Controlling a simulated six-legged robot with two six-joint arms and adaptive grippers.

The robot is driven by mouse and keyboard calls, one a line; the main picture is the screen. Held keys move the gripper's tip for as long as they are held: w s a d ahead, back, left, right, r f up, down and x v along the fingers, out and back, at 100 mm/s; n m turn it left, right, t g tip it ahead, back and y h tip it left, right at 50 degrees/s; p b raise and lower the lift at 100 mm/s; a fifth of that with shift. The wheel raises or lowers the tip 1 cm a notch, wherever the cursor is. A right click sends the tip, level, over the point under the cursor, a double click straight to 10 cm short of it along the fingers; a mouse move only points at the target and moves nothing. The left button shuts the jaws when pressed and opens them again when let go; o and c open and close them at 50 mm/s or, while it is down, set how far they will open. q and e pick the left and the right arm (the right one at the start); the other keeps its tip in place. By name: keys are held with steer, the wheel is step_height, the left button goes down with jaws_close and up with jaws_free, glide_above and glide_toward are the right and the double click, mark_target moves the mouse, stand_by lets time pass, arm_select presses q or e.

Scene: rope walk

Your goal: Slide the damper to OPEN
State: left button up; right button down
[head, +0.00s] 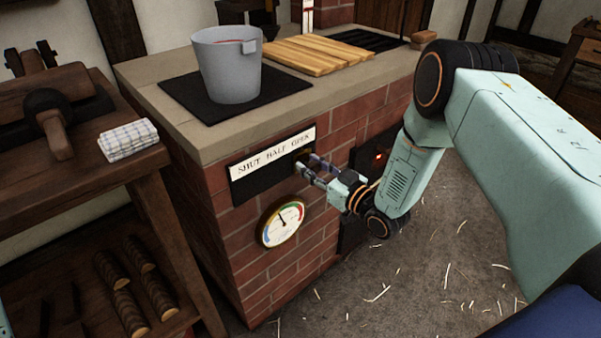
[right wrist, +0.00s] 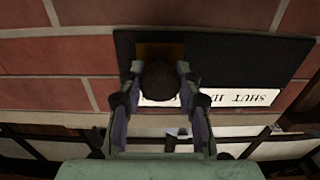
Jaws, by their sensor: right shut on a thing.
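The damper is a dark plate (head: 262,182) on the brick front of the stove, with a white label (head: 272,153) reading SHUT, HALF, OPEN from left to right. My right gripper (head: 308,168) is at the right end of the plate, by the word OPEN. In the right wrist view, a dark round knob (right wrist: 160,82) sits between the fingers of the gripper (right wrist: 160,88), which is shut on it. The knob is mostly hidden by the fingers in the head view. My left gripper is not in view.
A round gauge (head: 281,221) is on the bricks below the plate. A grey bucket (head: 227,66) stands on a black mat on the stove top, beside a wooden slatted board (head: 305,55). A wooden bench (head: 75,165) with a folded cloth (head: 128,140) stands at the left.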

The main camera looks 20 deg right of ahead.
steer(key=shift+w+d, duration=0.1)
steer(key=shift+d, duration=0.15)
steer(key=c, duration=0.9)
jaws_free()
steer(key=shift+d, duration=0.1)
steer(key=shift+s+d, duration=0.1)
steer(key=shift+s, duration=0.35)
steer(key=v, duration=1.1)
steer(key=shift+s+r, duration=0.1)
